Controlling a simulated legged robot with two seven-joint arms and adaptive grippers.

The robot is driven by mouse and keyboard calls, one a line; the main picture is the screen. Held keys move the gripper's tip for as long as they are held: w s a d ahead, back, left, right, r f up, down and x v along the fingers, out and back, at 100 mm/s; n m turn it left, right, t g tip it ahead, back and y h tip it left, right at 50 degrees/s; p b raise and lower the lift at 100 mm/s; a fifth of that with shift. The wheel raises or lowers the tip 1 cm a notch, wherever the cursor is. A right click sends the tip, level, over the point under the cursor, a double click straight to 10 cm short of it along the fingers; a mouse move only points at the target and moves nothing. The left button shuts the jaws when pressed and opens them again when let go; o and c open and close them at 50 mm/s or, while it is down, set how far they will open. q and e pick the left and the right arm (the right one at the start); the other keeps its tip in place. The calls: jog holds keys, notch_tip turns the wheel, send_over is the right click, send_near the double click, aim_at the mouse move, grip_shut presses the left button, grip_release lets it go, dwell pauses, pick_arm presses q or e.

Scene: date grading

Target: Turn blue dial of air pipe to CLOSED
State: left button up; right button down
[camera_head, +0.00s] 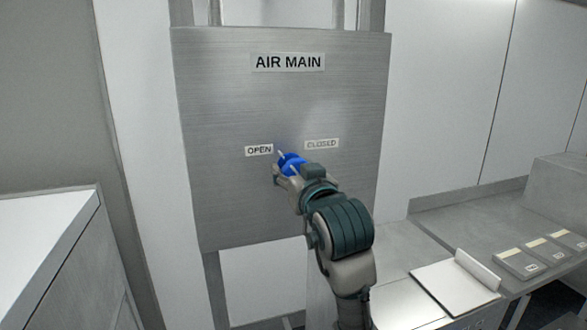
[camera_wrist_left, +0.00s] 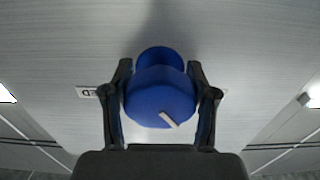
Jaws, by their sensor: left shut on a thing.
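The blue dial (camera_head: 291,159) sits on a brushed metal panel (camera_head: 215,110) under the AIR MAIN label (camera_head: 288,62). Its white pointer mark leans up and left, toward the OPEN label (camera_head: 258,150). The CLOSED label (camera_head: 321,143) is up and right of the dial. My left gripper (camera_head: 286,168) reaches up from below and is shut on the dial. In the left wrist view, the dial (camera_wrist_left: 160,92) is between the two dark fingers (camera_wrist_left: 160,98), one on each side. Its white mark points to the lower right there. My right gripper is not in view.
A grey counter (camera_head: 400,245) runs along the right, with a white notepad (camera_head: 455,288) and several small labelled cases (camera_head: 522,263) on it. A white cabinet (camera_head: 45,235) stands at the left. The panel around the dial is clear.

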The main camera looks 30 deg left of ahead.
pick_arm(q)
jog(key=shift+m, duration=0.5)
jog(key=m+p, duration=0.1)
jog(key=m, duration=0.2)
jog(key=shift+m+p, duration=0.3)
jog(key=shift+p, duration=0.05)
jog(key=m+p, duration=0.1)
jog(key=m, duration=0.3)
jog(key=shift+m+p, duration=0.3)
jog(key=shift+p, duration=0.05)
jog(key=m+p, duration=0.2)
jog(key=m, duration=0.3)
jog(key=shift+s, duration=0.1)
jog(key=shift+f+m+p, duration=0.15)
jog(key=shift+m+p, duration=0.4)
jog(key=shift+m, duration=0.85)
jog(key=shift+f, duration=0.1)
